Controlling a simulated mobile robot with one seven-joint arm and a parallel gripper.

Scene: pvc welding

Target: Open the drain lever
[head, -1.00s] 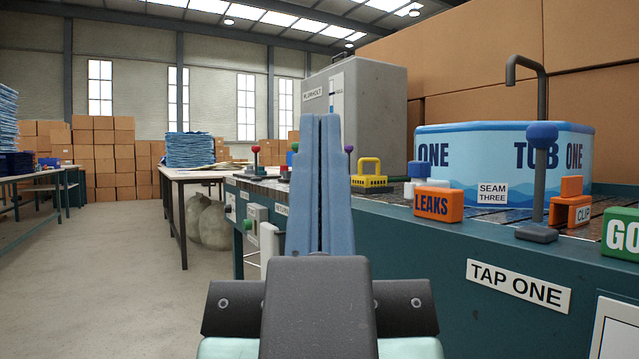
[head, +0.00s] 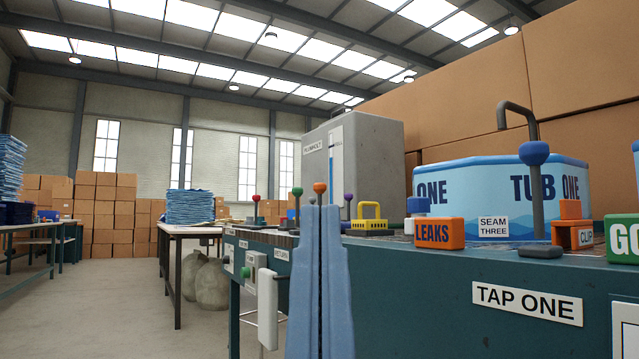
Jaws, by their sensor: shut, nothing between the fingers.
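My gripper (head: 319,212) points up in the lower middle of the head view, its two blue fingers closed together and empty. No label reading "drain" can be read, so I cannot tell which lever is the drain lever. Past the fingertips stand small levers with a red knob (head: 256,198), a green knob (head: 297,191), an orange knob (head: 319,187) and a purple knob (head: 347,197). A larger blue-knobbed lever (head: 535,154) stands at the right, above the "TAP ONE" label (head: 526,303). My gripper appears apart from all of them.
The teal bench (head: 430,295) fills the right side. On it are the blue tub (head: 485,190), the orange "LEAKS" block (head: 439,234), an orange clip (head: 571,222) and a yellow block (head: 370,220). A grey tank (head: 375,150) stands behind. Open floor (head: 105,310) lies left.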

